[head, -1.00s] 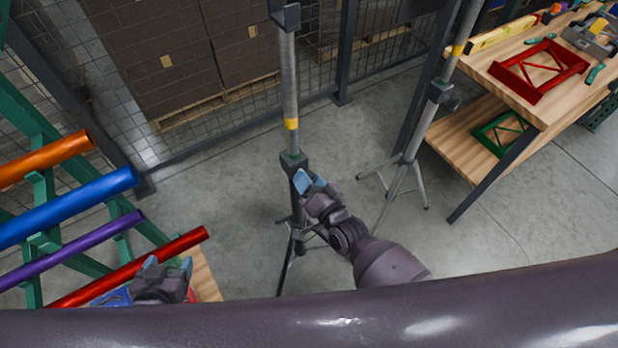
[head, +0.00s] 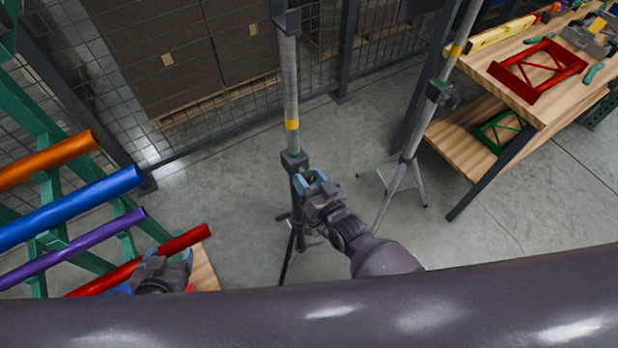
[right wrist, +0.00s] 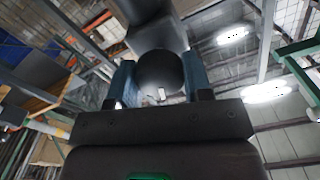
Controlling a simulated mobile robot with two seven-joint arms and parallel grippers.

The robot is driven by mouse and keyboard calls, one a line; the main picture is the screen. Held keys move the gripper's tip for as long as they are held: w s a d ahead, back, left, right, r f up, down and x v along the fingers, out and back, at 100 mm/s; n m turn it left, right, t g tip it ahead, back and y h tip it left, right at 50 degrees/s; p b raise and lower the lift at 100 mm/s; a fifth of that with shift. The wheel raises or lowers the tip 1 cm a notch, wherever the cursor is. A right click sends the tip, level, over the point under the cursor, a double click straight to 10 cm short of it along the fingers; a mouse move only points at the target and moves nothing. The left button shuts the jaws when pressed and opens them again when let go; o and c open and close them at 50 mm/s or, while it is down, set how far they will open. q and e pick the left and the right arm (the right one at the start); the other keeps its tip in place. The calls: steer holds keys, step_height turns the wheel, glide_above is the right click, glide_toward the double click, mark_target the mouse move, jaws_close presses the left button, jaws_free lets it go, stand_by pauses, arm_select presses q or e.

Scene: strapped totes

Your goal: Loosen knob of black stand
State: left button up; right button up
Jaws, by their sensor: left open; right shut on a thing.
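The black stand (head: 295,160) stands upright in the middle of the head view, with a grey pole, a yellow band and dark tripod legs. Its round black knob (right wrist: 160,72) shows in the right wrist view between the two blue fingers. My right gripper (head: 310,181) is at the stand's collar and shut on the knob; it also shows in the right wrist view (right wrist: 160,82). In the head view the knob is hidden by the gripper. My left gripper (head: 168,258) is open at the lower left, in front of the red tube (head: 188,243), away from the stand.
A second stand (head: 412,135) with grey legs is to the right. A wooden workbench (head: 520,85) holds a red frame (head: 540,70). A green rack with an orange tube (head: 50,160), a blue tube (head: 70,207) and a purple tube (head: 75,245) is at left. Wire fencing is behind.

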steer(key=o, duration=0.9)
steer(key=v, duration=1)
steer(key=shift+s+d, duration=0.1)
steer(key=shift+s, duration=0.3)
